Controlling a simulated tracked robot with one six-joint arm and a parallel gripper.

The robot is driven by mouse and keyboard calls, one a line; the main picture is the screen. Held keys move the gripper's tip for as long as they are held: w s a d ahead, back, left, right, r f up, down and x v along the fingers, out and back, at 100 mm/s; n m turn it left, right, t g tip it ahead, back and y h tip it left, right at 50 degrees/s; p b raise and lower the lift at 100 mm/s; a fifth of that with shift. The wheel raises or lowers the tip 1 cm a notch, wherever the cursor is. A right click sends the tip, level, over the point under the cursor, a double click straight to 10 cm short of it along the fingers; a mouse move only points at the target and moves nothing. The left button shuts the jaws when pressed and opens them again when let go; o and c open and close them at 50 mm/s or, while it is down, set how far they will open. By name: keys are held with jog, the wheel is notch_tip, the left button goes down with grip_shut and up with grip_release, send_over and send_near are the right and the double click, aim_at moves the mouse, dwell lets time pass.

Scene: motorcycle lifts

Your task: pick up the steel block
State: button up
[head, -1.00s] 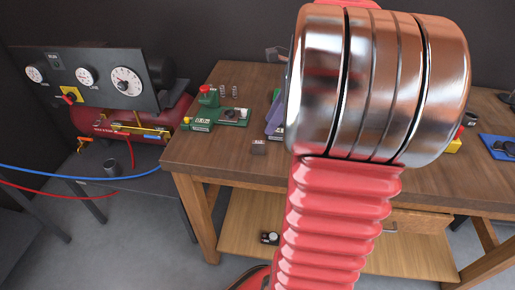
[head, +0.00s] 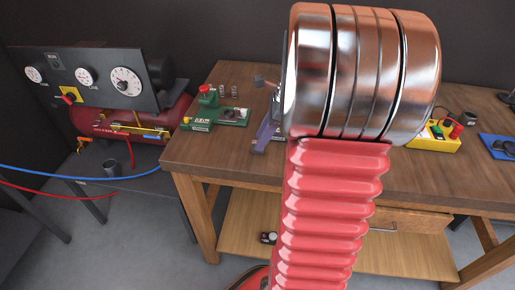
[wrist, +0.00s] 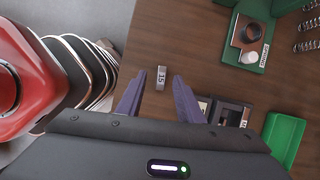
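The steel block (wrist: 161,78) is a small grey piece with a number label, lying on the brown wooden bench top in the wrist view. My gripper (wrist: 158,76) is open, with its two purple fingers pointing at the block. In the picture the block sits between the fingertips, with gaps to both sides. I cannot tell how far above the bench the tips are. In the head view the purple finger of my gripper (head: 266,136) is near the bench's front left part, and the block cannot be made out clearly there.
A green fixture (wrist: 247,42) stands right of the block, with springs (wrist: 308,35) beyond it. A dark fixture (wrist: 231,113) and a green tray (wrist: 284,138) are near the right finger. A yellow box (head: 432,138) stands farther right on the bench (head: 200,155).

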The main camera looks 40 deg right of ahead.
jog(key=x, duration=0.3)
jog(key=shift+f, duration=0.2)
dwell(0.3)
grip_shut()
dwell(0.4)
